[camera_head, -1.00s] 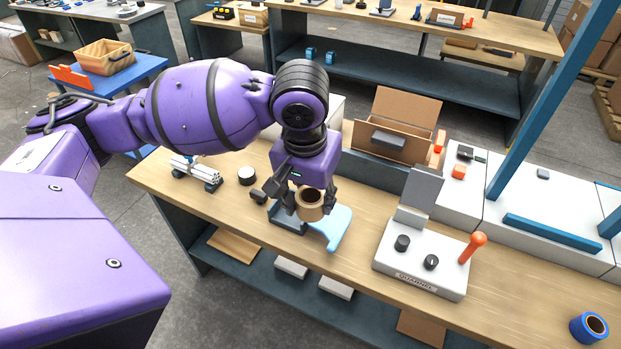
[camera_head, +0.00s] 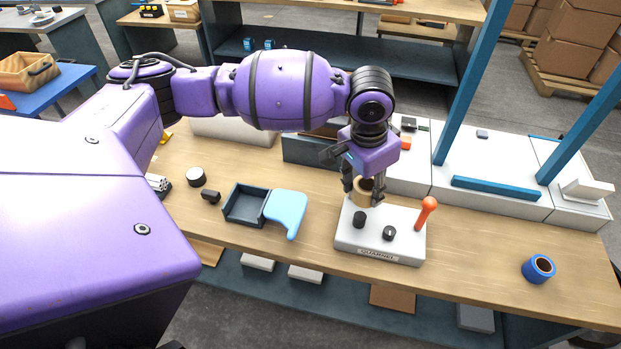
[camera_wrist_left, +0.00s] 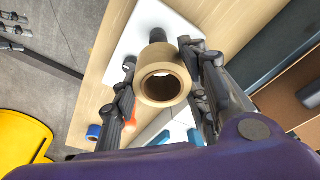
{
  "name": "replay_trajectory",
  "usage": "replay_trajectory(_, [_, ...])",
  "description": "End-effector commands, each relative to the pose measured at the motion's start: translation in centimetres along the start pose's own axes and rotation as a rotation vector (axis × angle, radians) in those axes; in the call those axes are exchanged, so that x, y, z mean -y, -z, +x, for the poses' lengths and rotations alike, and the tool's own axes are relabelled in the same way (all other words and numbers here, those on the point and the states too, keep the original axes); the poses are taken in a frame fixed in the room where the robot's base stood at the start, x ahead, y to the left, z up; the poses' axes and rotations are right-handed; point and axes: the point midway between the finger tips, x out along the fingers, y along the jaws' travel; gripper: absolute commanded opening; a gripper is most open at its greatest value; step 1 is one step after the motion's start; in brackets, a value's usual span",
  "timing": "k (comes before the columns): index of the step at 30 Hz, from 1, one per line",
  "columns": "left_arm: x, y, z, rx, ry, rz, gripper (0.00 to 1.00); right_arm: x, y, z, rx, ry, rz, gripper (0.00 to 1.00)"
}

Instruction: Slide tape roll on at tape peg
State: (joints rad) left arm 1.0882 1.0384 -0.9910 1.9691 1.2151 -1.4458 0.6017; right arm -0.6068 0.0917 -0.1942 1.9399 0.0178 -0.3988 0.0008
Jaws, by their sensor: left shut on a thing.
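A tan tape roll (camera_head: 361,199) is held by my left gripper (camera_head: 363,194), its fingers shut on both sides of it. In the left wrist view the roll (camera_wrist_left: 170,58) sits between the two fingers, its round hole facing the camera. The roll is above the back part of a white panel (camera_head: 350,242); I cannot tell its height over it. My right gripper is not in view.
An orange-topped lever (camera_head: 427,207) stands at the panel's right. A blue roll (camera_head: 539,268) lies further right on the wooden bench (camera_head: 480,240). A dark tray (camera_head: 242,205) and a light blue piece (camera_head: 287,209) lie to the left. Blue posts (camera_head: 470,95) rise behind.

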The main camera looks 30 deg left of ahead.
Motion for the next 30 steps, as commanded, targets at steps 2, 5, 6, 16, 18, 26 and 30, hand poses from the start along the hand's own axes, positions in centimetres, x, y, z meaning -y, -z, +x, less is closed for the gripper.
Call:
replay_trajectory(2, [0.0,0.1,-0.3,-0.004,0.002,0.000,0.15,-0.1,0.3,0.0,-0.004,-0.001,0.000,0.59])
replay_trajectory(5, [0.0,0.2,-0.5,-0.007,0.005,-0.002,0.15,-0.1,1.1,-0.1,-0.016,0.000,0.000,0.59])
replay_trajectory(6, [0.0,0.1,-0.6,-0.008,0.007,-0.003,0.15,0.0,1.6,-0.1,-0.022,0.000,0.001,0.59])
replay_trajectory(16, [-0.1,-0.6,3.4,0.003,0.001,-0.005,0.15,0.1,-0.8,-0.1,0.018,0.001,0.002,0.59])
replay_trajectory(18, [-0.1,-0.7,4.0,0.002,0.002,-0.005,0.15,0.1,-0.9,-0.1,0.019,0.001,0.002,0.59])
replay_trajectory(26, [-0.1,-0.9,5.5,0.000,0.003,-0.005,0.15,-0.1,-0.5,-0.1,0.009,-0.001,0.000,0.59])
replay_trajectory(30, [0.0,-0.8,5.6,-0.002,0.004,-0.004,0.15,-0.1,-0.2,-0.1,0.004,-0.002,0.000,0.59])
